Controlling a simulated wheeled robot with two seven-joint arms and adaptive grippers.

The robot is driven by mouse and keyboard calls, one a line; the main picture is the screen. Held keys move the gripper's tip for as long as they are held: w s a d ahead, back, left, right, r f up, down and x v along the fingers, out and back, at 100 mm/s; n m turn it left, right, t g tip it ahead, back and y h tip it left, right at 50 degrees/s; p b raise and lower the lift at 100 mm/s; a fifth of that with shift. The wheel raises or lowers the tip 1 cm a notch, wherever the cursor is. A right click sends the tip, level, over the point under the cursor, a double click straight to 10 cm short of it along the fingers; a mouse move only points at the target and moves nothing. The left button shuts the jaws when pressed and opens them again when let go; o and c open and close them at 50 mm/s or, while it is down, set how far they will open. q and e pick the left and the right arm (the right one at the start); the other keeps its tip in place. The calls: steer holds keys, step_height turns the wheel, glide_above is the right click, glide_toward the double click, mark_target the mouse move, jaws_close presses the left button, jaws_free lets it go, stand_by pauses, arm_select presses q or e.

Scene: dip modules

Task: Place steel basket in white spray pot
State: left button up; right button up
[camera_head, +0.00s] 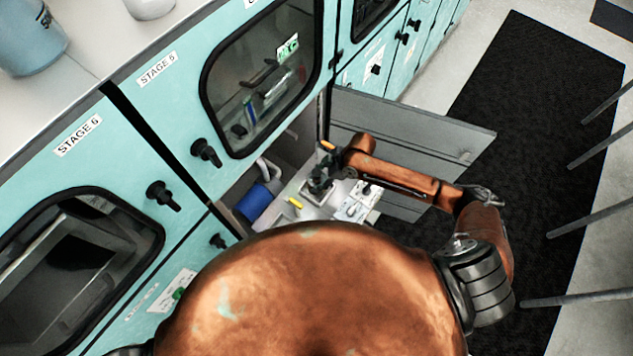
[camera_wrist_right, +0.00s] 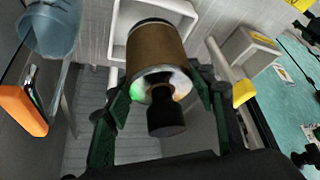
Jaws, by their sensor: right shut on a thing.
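My right gripper (camera_wrist_right: 165,92) has its dark green fingers on either side of the steel basket (camera_wrist_right: 158,50), a brownish, shiny cylinder with a black knob facing the wrist camera. It is shut on the basket. A white square-rimmed pot (camera_wrist_right: 119,20), which looks like the white spray pot, is behind the basket in the right wrist view and partly hidden by it. I cannot tell the gap between them. In the head view, my right gripper (camera_head: 320,182) is small and dark over the open cabinet, and the basket is hard to make out. My left gripper is out of view.
A blue cylinder (camera_head: 257,203) lies inside the cabinet at left. White units (camera_head: 357,203) are near the gripper. A blue container (camera_wrist_right: 48,30) and an orange-ended object (camera_wrist_right: 22,110) are at left in the wrist view.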

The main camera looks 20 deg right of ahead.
mark_target(317, 182)
steer(key=shift+w+a+f, duration=0.1)
steer(key=shift+w+f, duration=0.2)
steer(key=shift+f, duration=1.55)
steer(key=o, duration=1.3)
steer(key=shift+f, duration=0.1)
steer(key=v, duration=1.2)
steer(key=shift+s+p, duration=0.1)
steer(key=shift+p, duration=0.2)
